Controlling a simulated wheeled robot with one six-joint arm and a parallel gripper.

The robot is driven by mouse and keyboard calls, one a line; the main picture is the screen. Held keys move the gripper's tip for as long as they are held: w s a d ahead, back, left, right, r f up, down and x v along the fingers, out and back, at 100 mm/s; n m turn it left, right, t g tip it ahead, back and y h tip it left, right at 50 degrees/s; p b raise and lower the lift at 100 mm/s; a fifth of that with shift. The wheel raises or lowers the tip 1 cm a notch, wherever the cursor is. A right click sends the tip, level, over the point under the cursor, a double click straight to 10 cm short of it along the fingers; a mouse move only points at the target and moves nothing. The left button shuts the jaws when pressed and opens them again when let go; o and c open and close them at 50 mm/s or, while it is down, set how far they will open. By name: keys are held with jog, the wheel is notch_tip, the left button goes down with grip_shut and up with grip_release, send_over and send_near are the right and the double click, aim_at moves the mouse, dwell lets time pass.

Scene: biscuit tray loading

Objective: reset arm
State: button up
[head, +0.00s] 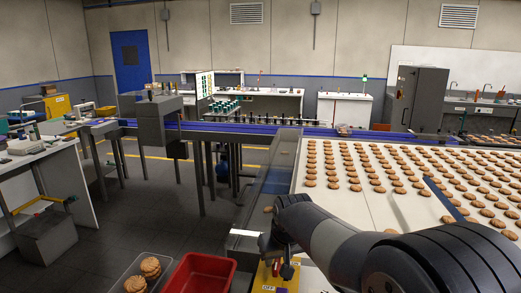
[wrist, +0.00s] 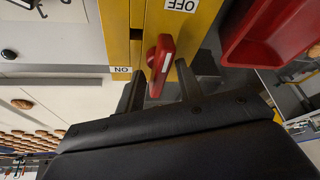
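A red switch handle (wrist: 160,62) sits on a yellow panel (wrist: 183,50) in the wrist view. An OFF label (wrist: 181,5) is above it and an ON label (wrist: 121,70) to its left. My gripper (wrist: 160,88) is open, with one dark finger on either side of the handle's near end. It looks empty; I cannot tell whether a finger touches the handle. In the head view my arm reaches down to the yellow panel (head: 263,287) at the bottom, and partly hides the handle (head: 287,271) and my gripper (head: 277,258).
A white conveyor (head: 310,215) with rows of biscuits lies to the right. A red bin (head: 202,275) and a grey tray (head: 126,275) holding biscuits stand left of the panel.

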jog(key=shift+d+n+y, duration=0.1)
jog(key=shift+n+y, duration=0.4)
jog(key=shift+n, duration=0.8)
